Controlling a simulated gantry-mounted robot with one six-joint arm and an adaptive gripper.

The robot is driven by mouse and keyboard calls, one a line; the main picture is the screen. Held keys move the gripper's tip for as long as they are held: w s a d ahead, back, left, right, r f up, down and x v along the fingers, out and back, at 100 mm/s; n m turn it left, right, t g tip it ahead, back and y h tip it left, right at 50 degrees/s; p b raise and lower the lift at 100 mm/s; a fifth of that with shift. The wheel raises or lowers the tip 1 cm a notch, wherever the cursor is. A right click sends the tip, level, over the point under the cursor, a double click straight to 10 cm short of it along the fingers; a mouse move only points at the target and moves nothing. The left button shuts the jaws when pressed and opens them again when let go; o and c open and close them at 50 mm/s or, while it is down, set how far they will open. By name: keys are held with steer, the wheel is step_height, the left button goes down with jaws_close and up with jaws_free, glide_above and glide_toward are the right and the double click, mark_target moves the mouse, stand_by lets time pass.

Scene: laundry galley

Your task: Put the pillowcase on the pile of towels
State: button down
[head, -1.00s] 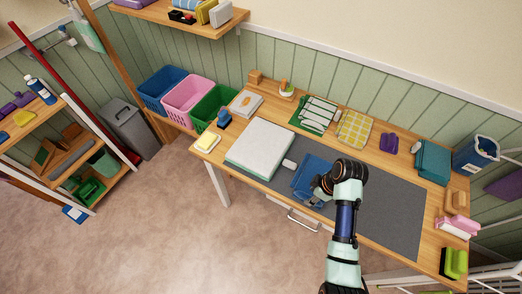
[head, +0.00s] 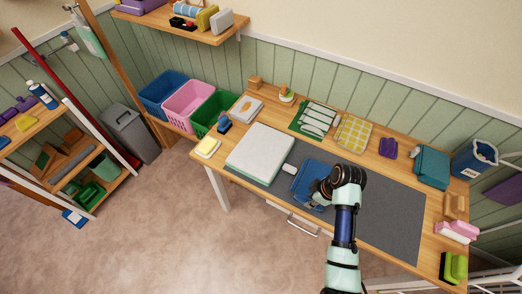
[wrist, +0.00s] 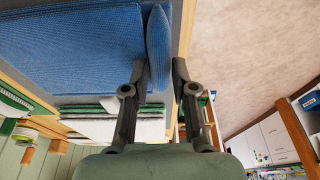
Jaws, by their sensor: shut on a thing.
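The pillowcase is a blue folded cloth (head: 308,177) on the grey mat, partly hidden by my arm. In the wrist view the blue woven cloth (wrist: 75,45) fills the upper left. One folded edge of it (wrist: 158,45) stands up between the fingers of my gripper (wrist: 158,75). My gripper (head: 322,192) is shut on that edge at the cloth's front right side. The pile of towels (head: 260,154), white on top with green below, lies to the left of the pillowcase.
A small white object (head: 289,169) lies between the pile and the pillowcase. The grey mat (head: 390,215) is clear to the right of my arm. Green striped (head: 318,119) and yellow checked (head: 354,132) cloths lie behind.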

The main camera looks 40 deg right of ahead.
steer(key=w+p+v, duration=0.2)
steer(key=p+v, duration=0.7)
steer(key=shift+a+r, duration=0.3)
steer(key=shift+r, duration=0.3)
